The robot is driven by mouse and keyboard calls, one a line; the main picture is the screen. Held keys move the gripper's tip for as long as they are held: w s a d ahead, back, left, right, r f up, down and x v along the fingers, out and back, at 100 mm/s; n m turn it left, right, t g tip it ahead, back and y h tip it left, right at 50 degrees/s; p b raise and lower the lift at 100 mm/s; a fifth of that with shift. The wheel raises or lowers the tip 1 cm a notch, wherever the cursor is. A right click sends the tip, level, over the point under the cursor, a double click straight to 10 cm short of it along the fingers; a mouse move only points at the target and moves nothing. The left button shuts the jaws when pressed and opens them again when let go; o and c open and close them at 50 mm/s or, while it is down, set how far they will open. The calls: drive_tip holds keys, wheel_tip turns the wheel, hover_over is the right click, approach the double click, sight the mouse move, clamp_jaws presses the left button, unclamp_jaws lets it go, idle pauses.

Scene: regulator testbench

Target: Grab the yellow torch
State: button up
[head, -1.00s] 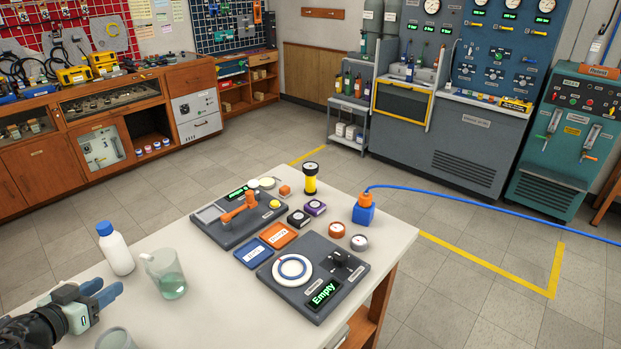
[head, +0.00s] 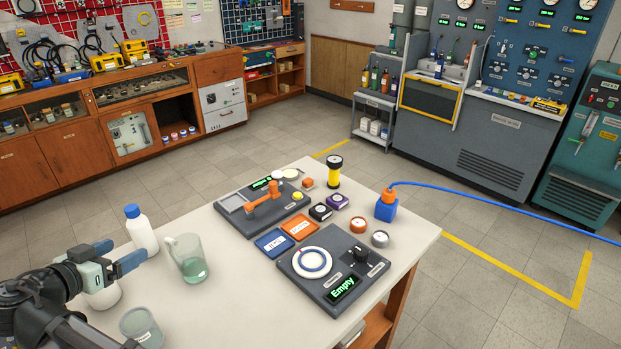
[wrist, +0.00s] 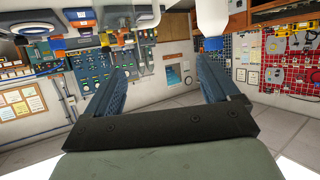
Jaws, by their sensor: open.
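The yellow torch (head: 333,176), a yellow cylinder with a black head and black base, stands upright at the table's back edge in the head view. My gripper (head: 125,254) is at the table's left side, far from the torch, with the white blue-capped bottle and the glass mug close to it. Its two blue fingers are spread with nothing between them, as the wrist view (wrist: 164,82) also shows. I cannot make out the torch in the wrist view.
A white bottle (head: 142,232), a glass mug (head: 190,259) and a beaker (head: 142,328) stand near my gripper. A panel with an orange toy arm (head: 264,199), an "Empty" dial panel (head: 334,279) and a blue block with hose (head: 386,210) occupy the table's middle and right.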

wheel_tip(320, 180, up, 8)
drive_tip(key=w+d+f+m+g+h, duration=0.1)
drive_tip(key=w+d+m+g, duration=0.15)
drive_tip(key=w, duration=0.55)
drive_tip(key=w+d+f+m+g+h, duration=0.15)
drive_tip(key=w+d, duration=0.25)
drive_tip(key=w, duration=0.4)
drive_tip(key=m+g+y, duration=0.6)
drive_tip(key=m+g, duration=0.3)
drive_tip(key=m, duration=0.4)
hover_over(334, 171)
drive_tip(key=w, duration=0.1)
drive_tip(key=f, duration=0.2)
wheel_tip(334, 171, down, 9)
drive_tip(key=shift+d+r, duration=0.1)
drive_tip(key=shift+d, duration=0.05)
drive_tip(key=shift+w+f, duration=0.2)
drive_tip(key=shift+f, duration=1.3)
drive_tip(key=shift+w+f, duration=0.2)
drive_tip(key=shift+f, duration=1.3)
